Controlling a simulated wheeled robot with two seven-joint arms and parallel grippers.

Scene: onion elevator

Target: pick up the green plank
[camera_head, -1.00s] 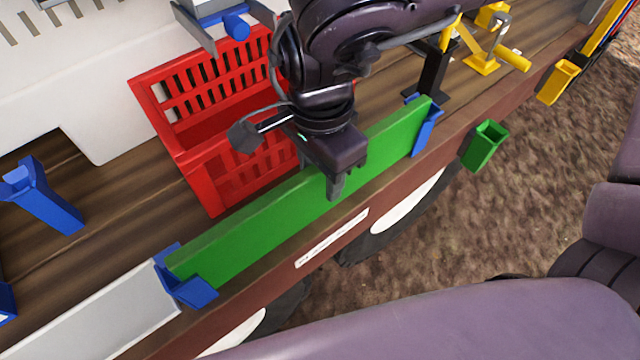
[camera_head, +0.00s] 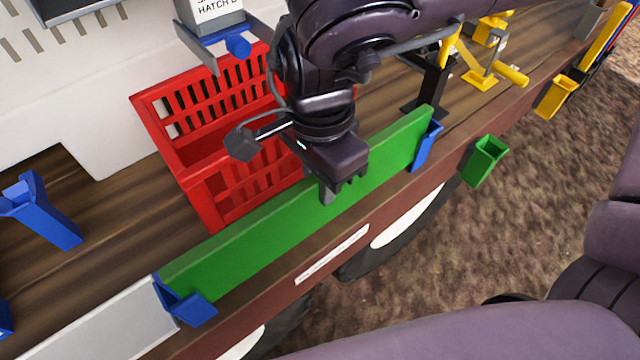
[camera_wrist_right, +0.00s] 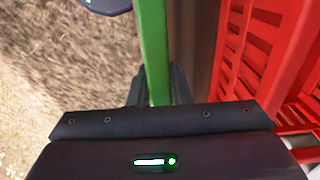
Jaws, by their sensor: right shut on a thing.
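The long green plank (camera_head: 250,240) stands on edge along the front edge of the wooden deck, its ends at a left blue bracket (camera_head: 188,305) and a right blue bracket (camera_head: 426,148). My right gripper (camera_head: 336,190) is shut on the plank's upper edge, near its middle. In the right wrist view the plank (camera_wrist_right: 154,45) runs between the two dark fingers. The plank hides the rear parts of both brackets, and I cannot tell whether its lower edge is clear of them. My left gripper is not in view.
A red crate (camera_head: 195,180) stands close behind the plank. A green holder (camera_head: 485,160) and yellow holder (camera_head: 555,97) hang on the deck's outer side. The ground outside is open.

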